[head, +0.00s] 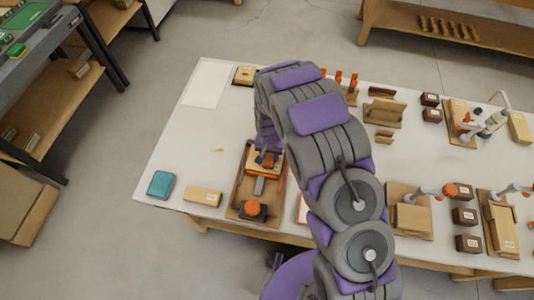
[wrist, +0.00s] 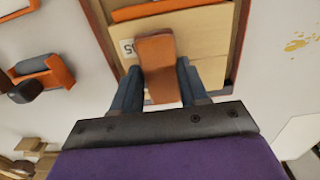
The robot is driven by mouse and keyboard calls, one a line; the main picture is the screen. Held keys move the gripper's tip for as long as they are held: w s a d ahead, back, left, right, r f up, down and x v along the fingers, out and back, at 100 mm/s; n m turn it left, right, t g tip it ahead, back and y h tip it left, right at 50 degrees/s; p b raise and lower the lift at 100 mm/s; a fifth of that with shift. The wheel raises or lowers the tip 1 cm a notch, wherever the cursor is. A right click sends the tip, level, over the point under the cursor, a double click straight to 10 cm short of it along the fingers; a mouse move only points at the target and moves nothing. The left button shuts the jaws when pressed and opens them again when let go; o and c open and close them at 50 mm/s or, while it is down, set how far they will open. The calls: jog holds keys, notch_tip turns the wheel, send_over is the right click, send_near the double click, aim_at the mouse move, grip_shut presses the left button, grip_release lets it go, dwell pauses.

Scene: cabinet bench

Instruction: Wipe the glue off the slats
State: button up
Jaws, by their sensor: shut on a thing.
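My gripper (wrist: 157,88) is shut on a brown block (wrist: 155,60), which has a finger on each side in the wrist view. The block is over pale wooden slats (wrist: 205,45) that lie in a wooden tray (head: 238,205). I cannot tell whether the block touches the slats. An orange bar (wrist: 150,10) crosses the slats, and an orange knob (head: 252,208) sits at the tray's near end. My arm hides part of the tray in the head view. No glue shows on the visible slats; a yellow spill (wrist: 298,44) lies on the bench beside the tray.
A teal pad (head: 161,184) and a small wooden block (head: 203,196) lie left of the tray on the white bench (head: 190,130). A white sheet (head: 206,82) lies at the back left. Several wooden fixtures and dark blocks fill the right side.

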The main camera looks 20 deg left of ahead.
aim_at(252, 157)
jog(key=shift+d+f, duration=0.15)
jog(key=shift+d, duration=1.65)
jog(key=shift+a, duration=0.15)
jog(key=shift+s+a, duration=0.1)
jog(key=shift+a, duration=1.95)
jog(key=shift+a, duration=2.15)
jog(key=shift+s+a, duration=0.1)
jog(key=shift+s+a, duration=0.1)
jog(key=shift+a, duration=0.75)
